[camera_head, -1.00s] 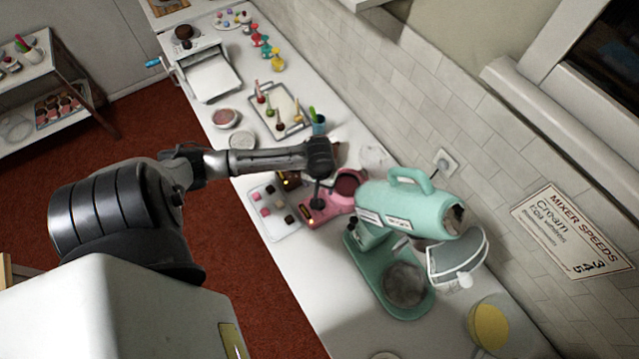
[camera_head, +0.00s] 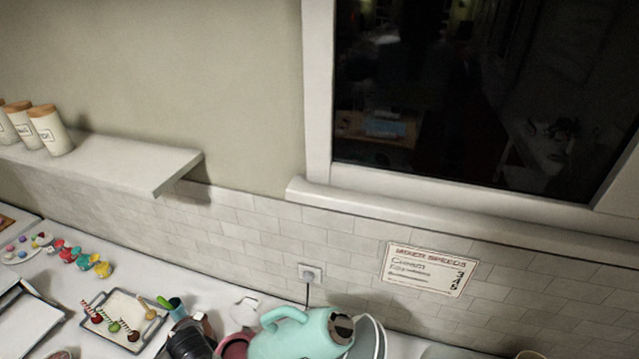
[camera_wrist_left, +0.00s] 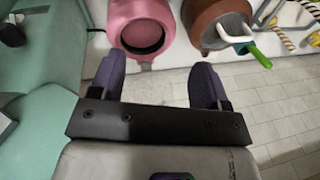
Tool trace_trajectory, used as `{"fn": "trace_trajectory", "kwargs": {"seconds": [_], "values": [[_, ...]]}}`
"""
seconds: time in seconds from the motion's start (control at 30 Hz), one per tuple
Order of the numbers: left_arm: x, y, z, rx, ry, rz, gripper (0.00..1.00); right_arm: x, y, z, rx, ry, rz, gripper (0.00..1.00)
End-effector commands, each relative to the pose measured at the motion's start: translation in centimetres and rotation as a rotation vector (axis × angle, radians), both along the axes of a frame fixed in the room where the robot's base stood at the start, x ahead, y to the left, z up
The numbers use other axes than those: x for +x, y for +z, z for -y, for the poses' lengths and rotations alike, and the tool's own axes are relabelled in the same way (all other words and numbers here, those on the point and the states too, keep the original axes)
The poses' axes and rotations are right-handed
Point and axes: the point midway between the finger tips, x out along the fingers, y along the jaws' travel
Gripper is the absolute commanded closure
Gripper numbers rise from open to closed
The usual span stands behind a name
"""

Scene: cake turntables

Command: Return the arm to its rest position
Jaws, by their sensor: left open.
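My left gripper (camera_wrist_left: 158,82) is open in the left wrist view, its two purple-grey fingers apart with only tiled wall between the tips. A pink machine with a dark round opening (camera_wrist_left: 143,35) is just beyond the fingertips; I cannot tell that anything touches it. The rest of that arm is out of the picture there. My right gripper is in neither view.
A brown pot-like thing (camera_wrist_left: 215,25) is beside the pink machine. A shelf (camera_head: 130,165) juts from the wall above the counter.

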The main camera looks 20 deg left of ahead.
Motion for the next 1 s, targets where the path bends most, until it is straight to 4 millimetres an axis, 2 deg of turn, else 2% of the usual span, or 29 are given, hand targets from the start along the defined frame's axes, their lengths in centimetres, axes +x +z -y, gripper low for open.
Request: {"fn": "trace_trajectory", "kwargs": {"seconds": [0.1,0.17,0.27,0.4,0.53,0.7,0.83,1.0], "values": [[1.2,3.7,3.3,0.084,-0.233,0.108,0.3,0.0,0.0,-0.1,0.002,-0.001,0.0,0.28],[0.9,5.0,5.5,0.108,-0.313,0.157,0.3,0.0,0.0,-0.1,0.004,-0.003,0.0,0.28],[-0.8,7.0,9.2,0.114,-0.373,0.237,0.3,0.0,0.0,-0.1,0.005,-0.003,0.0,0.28],[-4.5,8.4,13.5,0.038,-0.314,0.314,0.3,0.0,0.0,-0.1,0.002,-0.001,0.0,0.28],[-8.5,8.0,16.6,-0.075,-0.241,0.3,0.3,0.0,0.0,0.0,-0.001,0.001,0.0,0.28],[-12.8,5.6,18.9,-0.172,-0.168,0.205,0.3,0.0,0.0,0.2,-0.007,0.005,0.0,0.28],[-14.5,4.8,19.3,-0.188,-0.155,0.165,0.3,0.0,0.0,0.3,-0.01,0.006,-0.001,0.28],[-14.6,4.7,19.3,-0.188,-0.155,0.161,0.3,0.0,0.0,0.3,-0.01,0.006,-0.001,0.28]]}}
